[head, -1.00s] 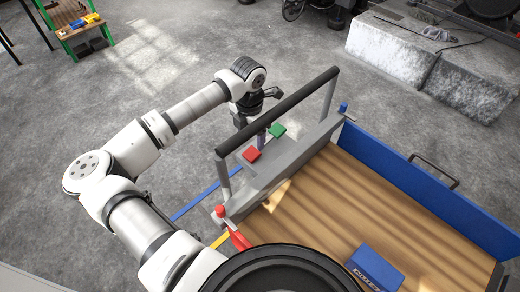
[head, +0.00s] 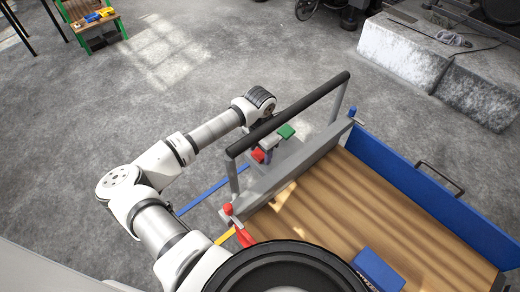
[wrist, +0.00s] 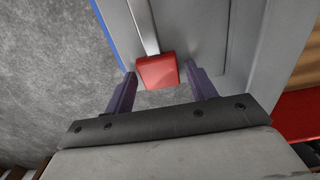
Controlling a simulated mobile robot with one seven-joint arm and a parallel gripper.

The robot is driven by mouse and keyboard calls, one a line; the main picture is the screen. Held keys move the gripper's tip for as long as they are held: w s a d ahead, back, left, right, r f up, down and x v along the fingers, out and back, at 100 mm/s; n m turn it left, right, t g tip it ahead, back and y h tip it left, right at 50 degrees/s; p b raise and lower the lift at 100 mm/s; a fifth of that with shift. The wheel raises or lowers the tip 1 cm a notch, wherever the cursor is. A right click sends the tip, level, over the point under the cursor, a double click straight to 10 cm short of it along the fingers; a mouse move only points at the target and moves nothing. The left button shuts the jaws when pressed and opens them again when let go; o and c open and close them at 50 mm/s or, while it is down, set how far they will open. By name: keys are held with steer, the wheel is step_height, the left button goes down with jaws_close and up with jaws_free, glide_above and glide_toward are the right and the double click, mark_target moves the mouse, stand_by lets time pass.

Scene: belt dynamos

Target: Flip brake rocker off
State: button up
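A red pad (head: 258,156) and a green pad (head: 286,131) sit at the cart's end below its black handle bar; which one is the brake rocker is not marked. In the wrist view a red pad (wrist: 157,71) on a thin grey stem lies ahead of and between my fingertips. My gripper (wrist: 163,88) is open, with its two dark purple fingers apart, one to each side of the pad. I cannot tell whether they touch it. In the head view my gripper is mostly hidden behind the handle bar.
The black handle bar (head: 290,112) on grey posts rises close to my wrist. The cart has a wooden bed (head: 340,215), a blue side wall (head: 410,185) and a blue box (head: 377,270). Concrete floor left of the cart is open.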

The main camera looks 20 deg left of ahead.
steer(key=c, duration=1.1)
steer(key=shift+w+d+r+g+y+b, duration=0.15)
steer(key=shift+w+r+g+y+b, duration=0.1)
steer(key=shift+r+g+y, duration=0.55)
steer(key=shift+w+d+r+g+y+b, duration=0.25)
steer(key=shift+g+y, duration=0.25)
steer(key=shift+g, duration=0.6)
steer(key=shift+c, duration=0.2)
steer(key=shift+a, duration=0.1)
steer(key=o, duration=1.4)
steer(key=shift+r, duration=0.1)
steer(key=b+v, duration=0.1)
steer(key=v, duration=0.3)
steer(key=shift+w+r+b, duration=0.2)
steer(key=shift+r+b, duration=0.1)
steer(key=shift+b, duration=0.05)
steer(key=w+d+b, duration=0.1)
steer(key=w+d, duration=0.1)
steer(key=w, duration=0.1)
steer(key=w+d+b, duration=0.1)
steer(key=w+d, duration=0.1)
steer(key=w, duration=0.1)
steer(key=w+d+b, duration=0.1)
steer(key=w+d, duration=0.2)
steer(key=w, duration=0.1)
steer(key=shift+r, duration=0.15)
steer(key=shift+a, duration=0.15)
